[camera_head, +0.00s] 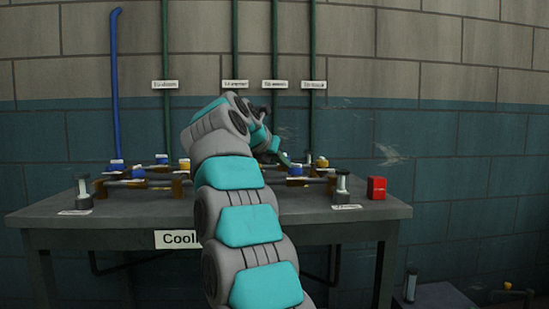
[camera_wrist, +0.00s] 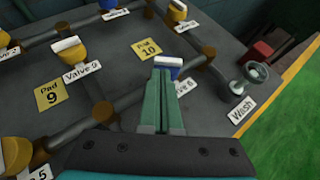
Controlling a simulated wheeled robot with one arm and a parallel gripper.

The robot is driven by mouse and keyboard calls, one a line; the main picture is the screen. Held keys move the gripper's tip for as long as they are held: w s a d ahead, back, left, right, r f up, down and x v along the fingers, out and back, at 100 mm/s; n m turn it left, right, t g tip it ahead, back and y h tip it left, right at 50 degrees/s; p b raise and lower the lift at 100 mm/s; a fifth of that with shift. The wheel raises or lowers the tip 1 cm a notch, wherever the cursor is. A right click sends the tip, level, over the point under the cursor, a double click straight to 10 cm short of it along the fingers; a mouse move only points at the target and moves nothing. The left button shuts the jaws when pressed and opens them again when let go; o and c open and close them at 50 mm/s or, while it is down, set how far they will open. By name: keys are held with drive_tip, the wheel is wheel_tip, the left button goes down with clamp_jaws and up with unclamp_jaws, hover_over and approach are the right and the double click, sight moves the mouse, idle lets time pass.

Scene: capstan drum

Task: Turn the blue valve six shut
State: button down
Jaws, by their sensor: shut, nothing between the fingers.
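In the wrist view, a blue valve (camera_wrist: 168,66) with a white bar handle sits on a brown pipe joint. Its label (camera_wrist: 184,87) is partly hidden by my fingers, and the last digit looks like a 6. My gripper (camera_wrist: 163,80) is shut and empty. Its green fingertips overlap the near side of this valve's handle in the picture; I cannot tell whether they touch. In the head view, my arm reaches over the table and hides much of the gripper. A blue valve (camera_head: 295,170) shows just beside the arm's end there.
Yellow valves (camera_wrist: 68,50) and pipes lie to the left, with yellow pad signs (camera_wrist: 147,49) between them. A glass-topped fitting (camera_wrist: 254,74) stands right by the Wash label (camera_wrist: 241,109). A red box (camera_head: 376,188) sits near the right edge of the table (camera_head: 130,212).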

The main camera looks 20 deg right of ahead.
drive_tip(key=shift+w+d+r, duration=0.1)
drive_tip(key=shift+w+d, duration=0.25)
drive_tip(key=shift+d, duration=0.15)
drive_tip(key=shift+w+d+p, duration=0.2)
drive_tip(key=shift+w+p, duration=0.2)
drive_tip(key=shift+p, duration=0.55)
idle(0.6)
drive_tip(key=shift+w+d+m+p, duration=0.1)
drive_tip(key=shift+w+m+p, duration=0.05)
drive_tip(key=shift+m+p, duration=0.2)
drive_tip(key=shift+d+m+g+h+p, duration=0.1)
drive_tip(key=shift+m+g+h+p, duration=0.35)
drive_tip(key=shift+g, duration=0.25)
drive_tip(key=shift+w+r+p, duration=0.1)
drive_tip(key=shift+w+p, duration=0.4)
drive_tip(key=shift+p, duration=0.9)
drive_tip(key=shift+w+d+p, duration=0.1)
drive_tip(key=shift+w+p, duration=0.15)
drive_tip(key=shift+p, duration=0.25)
